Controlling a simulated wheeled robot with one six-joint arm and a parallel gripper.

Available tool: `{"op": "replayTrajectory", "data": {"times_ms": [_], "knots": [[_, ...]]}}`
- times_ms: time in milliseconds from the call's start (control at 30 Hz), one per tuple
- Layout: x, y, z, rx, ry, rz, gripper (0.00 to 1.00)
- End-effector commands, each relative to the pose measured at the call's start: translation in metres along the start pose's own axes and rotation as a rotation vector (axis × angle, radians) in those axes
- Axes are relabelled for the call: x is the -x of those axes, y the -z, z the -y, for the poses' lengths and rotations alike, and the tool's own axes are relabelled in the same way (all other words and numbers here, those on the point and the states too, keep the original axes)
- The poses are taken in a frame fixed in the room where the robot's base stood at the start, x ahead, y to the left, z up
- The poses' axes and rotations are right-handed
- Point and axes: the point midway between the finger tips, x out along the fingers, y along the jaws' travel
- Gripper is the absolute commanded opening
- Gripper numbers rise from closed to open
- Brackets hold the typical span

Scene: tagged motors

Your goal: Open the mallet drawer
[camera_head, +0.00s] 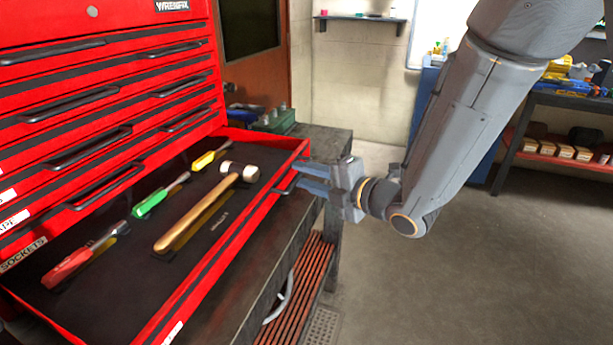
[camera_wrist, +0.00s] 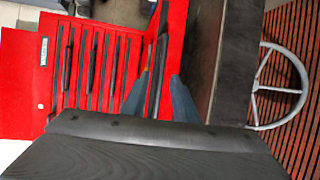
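The mallet drawer (camera_head: 232,242) is the lowest drawer of the red tool chest and is pulled far out. A mallet (camera_head: 205,208) with a wooden handle and pale head lies in its dark liner. My gripper (camera_head: 300,176) is at the drawer's front, near the right end, beside its dark handle (camera_head: 284,187). The two blue-grey fingers are apart. In the wrist view my gripper (camera_wrist: 160,88) also shows a gap between its fingers, with the red drawer front (camera_wrist: 178,30) just beyond. Whether the fingers touch the handle is unclear.
Several screwdrivers or similar tools, including a green-handled one (camera_head: 150,203), lie in the same drawer. The drawers above (camera_head: 90,100) are shut. A dark bench (camera_head: 325,146) stands beneath and beside the chest. The floor (camera_head: 470,270) on the right is clear.

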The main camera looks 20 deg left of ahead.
Motion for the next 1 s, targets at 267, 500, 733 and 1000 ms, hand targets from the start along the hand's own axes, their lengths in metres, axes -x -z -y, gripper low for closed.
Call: {"op": "replayTrajectory", "data": {"times_ms": [267,500,733,1000], "knots": [[0.021,-0.002,0.000,0.000,-0.001,0.004,0.26],[0.059,-0.001,0.001,0.000,0.000,0.003,0.26],[0.077,0.000,0.000,0.000,0.000,0.000,0.26],[0.078,0.001,0.000,0.000,0.000,-0.001,0.26]]}}
